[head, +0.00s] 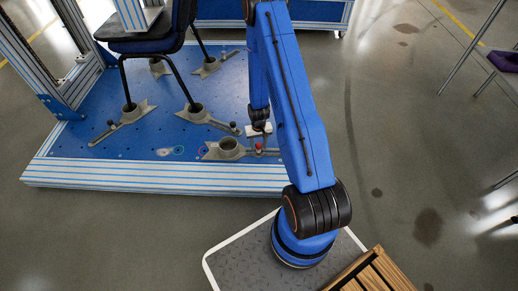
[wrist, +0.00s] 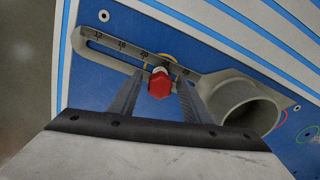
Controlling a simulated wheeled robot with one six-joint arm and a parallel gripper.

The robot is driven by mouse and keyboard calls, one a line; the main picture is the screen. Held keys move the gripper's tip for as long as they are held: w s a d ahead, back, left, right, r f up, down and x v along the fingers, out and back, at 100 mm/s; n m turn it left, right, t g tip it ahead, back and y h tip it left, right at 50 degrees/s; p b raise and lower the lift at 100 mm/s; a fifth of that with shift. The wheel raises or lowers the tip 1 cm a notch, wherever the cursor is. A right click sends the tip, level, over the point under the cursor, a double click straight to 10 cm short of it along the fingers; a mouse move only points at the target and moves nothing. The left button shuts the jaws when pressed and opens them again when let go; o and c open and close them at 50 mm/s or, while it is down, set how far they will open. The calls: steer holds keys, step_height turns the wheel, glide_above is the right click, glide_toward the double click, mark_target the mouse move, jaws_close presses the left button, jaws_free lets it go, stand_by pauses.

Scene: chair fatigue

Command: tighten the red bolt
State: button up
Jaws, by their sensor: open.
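The red bolt (wrist: 159,84) has a hexagonal head and stands in the slotted arm of a grey clamp (wrist: 116,48), close to the clamp's round socket. In the wrist view my gripper (wrist: 158,89) is open, with one finger on each side of the bolt head. Gaps show between the fingers and the head, so they look apart from it. In the head view the bolt shows as a small red spot (head: 258,147) just below my gripper (head: 259,132). The clamp's empty socket (head: 228,147) is to its left.
The clamp sits on a blue platform (head: 130,150) with a striped front edge. A dark chair (head: 145,42) stands in other grey clamps behind and left, under a frame (head: 75,85). A wooden crate (head: 372,272) is at the front right. The floor at right is mostly open.

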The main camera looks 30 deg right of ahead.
steer(key=n, duration=0.4)
stand_by(0.3)
steer(key=n, duration=0.4)
stand_by(0.4)
steer(key=c, duration=1)
steer(key=shift+m, duration=2)
